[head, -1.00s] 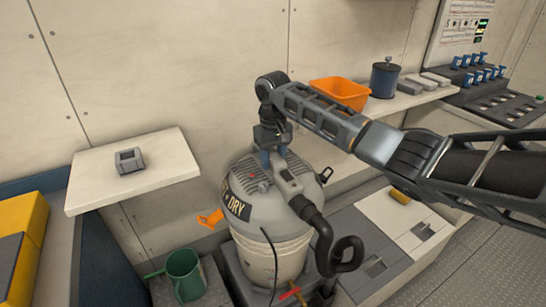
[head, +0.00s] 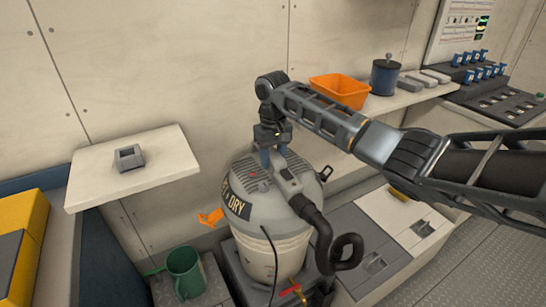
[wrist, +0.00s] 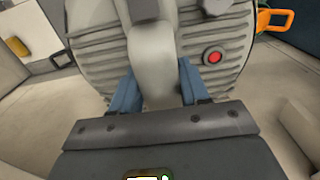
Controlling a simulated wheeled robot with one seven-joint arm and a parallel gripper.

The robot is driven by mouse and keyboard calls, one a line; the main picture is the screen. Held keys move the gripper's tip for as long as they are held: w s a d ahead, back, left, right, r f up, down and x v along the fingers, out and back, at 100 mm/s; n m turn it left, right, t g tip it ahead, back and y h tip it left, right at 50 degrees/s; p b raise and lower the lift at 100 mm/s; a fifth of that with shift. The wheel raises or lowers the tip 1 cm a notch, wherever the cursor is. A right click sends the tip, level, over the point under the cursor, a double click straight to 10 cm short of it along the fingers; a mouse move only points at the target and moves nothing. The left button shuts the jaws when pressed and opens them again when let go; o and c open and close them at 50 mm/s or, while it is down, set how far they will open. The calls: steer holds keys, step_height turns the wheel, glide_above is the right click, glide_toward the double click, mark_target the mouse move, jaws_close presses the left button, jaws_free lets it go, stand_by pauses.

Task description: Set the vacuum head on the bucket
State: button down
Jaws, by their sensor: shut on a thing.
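The grey vacuum head (head: 240,195), with a "DRY" label, a red button and a black hose (head: 318,225), sits over the cream bucket (head: 262,257). From this angle I cannot tell whether its rim is fully seated. My gripper (head: 274,158) is above it, with its blue fingers closed on the head's top handle. In the wrist view, the fingers of my gripper (wrist: 155,95) stand either side of the light handle (wrist: 152,60), with the ribbed top and red button (wrist: 212,56) beyond. An orange latch (head: 211,217) sticks out at the left and a dark latch (head: 326,173) shows at the right.
A shelf (head: 130,170) with a small grey block is at the left. An orange bin (head: 339,91) and a blue canister (head: 384,77) stand on the back shelf. A green mug (head: 184,272) is on the floor side, left of the bucket. Grey lockers (head: 365,255) lie at the right.

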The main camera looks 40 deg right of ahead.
steer(key=shift+f, duration=0.35)
stand_by(0.6)
steer(key=c, duration=0.8)
jaws_free()
steer(key=o, duration=0.3)
steer(key=shift+f, duration=0.2)
step_height(320, 180, up, 8)
steer(key=shift+r, duration=0.1)
